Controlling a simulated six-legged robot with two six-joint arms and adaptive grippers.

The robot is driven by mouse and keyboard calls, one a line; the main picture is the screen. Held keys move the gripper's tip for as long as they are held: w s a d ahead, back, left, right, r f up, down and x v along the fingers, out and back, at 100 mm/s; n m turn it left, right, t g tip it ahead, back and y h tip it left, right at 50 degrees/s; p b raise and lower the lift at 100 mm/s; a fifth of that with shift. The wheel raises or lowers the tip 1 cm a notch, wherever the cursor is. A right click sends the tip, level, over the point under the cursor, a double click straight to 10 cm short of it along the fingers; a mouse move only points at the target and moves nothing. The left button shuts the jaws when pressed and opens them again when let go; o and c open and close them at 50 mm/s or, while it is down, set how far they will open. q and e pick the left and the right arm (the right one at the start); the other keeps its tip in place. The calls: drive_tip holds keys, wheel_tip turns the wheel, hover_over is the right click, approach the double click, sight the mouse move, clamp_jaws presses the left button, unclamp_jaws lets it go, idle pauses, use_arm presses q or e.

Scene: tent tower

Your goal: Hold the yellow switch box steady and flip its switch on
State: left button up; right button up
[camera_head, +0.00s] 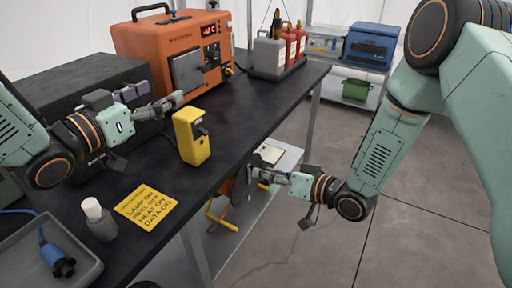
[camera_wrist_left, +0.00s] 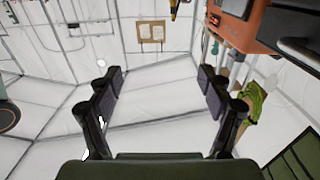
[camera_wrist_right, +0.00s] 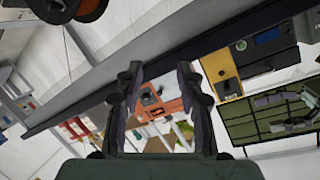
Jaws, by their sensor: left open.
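The yellow switch box (camera_head: 191,141) stands upright on the dark table, with a dark switch (camera_head: 202,127) on its right-hand face. I cannot make out the switch's position. My left gripper (camera_head: 166,99) is open and empty, above the table just left of and beyond the box, apart from it. In its own wrist view, its fingers (camera_wrist_left: 160,92) are wide apart with nothing between them. My right gripper (camera_head: 265,172) is off the table's right edge, lower right of the box. Its fingers (camera_wrist_right: 160,85) are apart and empty in the right wrist view.
A yellow note (camera_head: 146,207), a white-capped bottle (camera_head: 99,220) and a grey tray (camera_head: 80,252) with a blue connector are at the near end. An orange heater unit (camera_head: 150,43) and a canister rack (camera_head: 272,72) stand farther back. The tabletop right of the box is clear.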

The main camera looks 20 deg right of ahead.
use_arm(q)
approach(180, 120)
drive_tip(key=x, duration=0.5)
drive_tip(key=shift+w+d+f, duration=0.15)
drive_tip(key=shift+w+f, duration=0.05)
drive_tip(key=shift+w, duration=0.1)
drive_tip(key=x, duration=0.6)
drive_tip(key=shift+w+d+r, duration=0.15)
drive_tip(key=shift+d, duration=0.05)
drive_tip(key=shift+w+d, duration=0.2)
drive_tip(key=shift+w, duration=0.1)
use_arm(e)
drive_tip(key=a+r+n+g+y, duration=0.1)
drive_tip(key=a+r+y, duration=0.2)
drive_tip(key=r+y, duration=0.4)
wheel_tip(180, 120, up, 2)
drive_tip(key=shift+s+a+r, duration=0.2)
drive_tip(key=shift+s+a, duration=0.2)
use_arm(q)
drive_tip(key=shift+d, duration=0.1)
drive_tip(key=shift+c, duration=0.4)
use_arm(e)
drive_tip(key=shift+d, duration=0.1)
